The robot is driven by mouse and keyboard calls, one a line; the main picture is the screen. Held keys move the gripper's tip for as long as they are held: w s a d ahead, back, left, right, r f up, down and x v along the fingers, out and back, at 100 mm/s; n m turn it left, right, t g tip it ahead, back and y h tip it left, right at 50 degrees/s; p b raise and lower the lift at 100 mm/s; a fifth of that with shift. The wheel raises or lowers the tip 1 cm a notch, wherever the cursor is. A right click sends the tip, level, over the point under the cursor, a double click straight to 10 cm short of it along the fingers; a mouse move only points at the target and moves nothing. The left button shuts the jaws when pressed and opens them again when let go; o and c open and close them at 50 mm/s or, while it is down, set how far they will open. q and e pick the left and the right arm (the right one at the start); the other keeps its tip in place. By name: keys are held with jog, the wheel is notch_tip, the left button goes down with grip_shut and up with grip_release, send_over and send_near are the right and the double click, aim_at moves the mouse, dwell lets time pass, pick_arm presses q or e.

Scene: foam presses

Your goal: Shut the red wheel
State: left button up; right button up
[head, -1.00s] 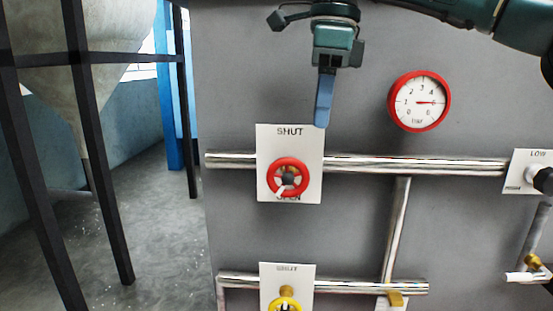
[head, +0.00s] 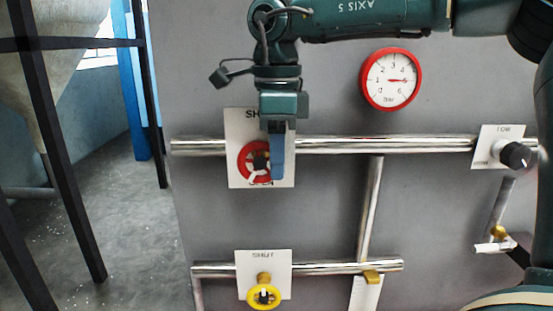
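The red wheel (head: 245,160) sits on a white plate (head: 238,125) marked SHUT at the top and OPEN at the bottom. Its pale spoke points down and left, toward the OPEN side. My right gripper (head: 277,172) hangs down from above, its blue fingers in front of the wheel's right side and hiding that part. The fingers overlap in this view, so I cannot tell their gap or whether they touch the rim. My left gripper is not in view.
A steel pipe (head: 380,146) runs behind the plate. A red-rimmed gauge (head: 391,79) is at upper right, and a black knob (head: 515,155) at far right. A yellow wheel (head: 264,297) is below on a lower pipe (head: 330,267). Dark frame posts (head: 60,180) stand at left.

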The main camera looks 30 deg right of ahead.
jog(key=shift+f, duration=0.45)
jog(key=shift+c, duration=0.2)
grip_shut()
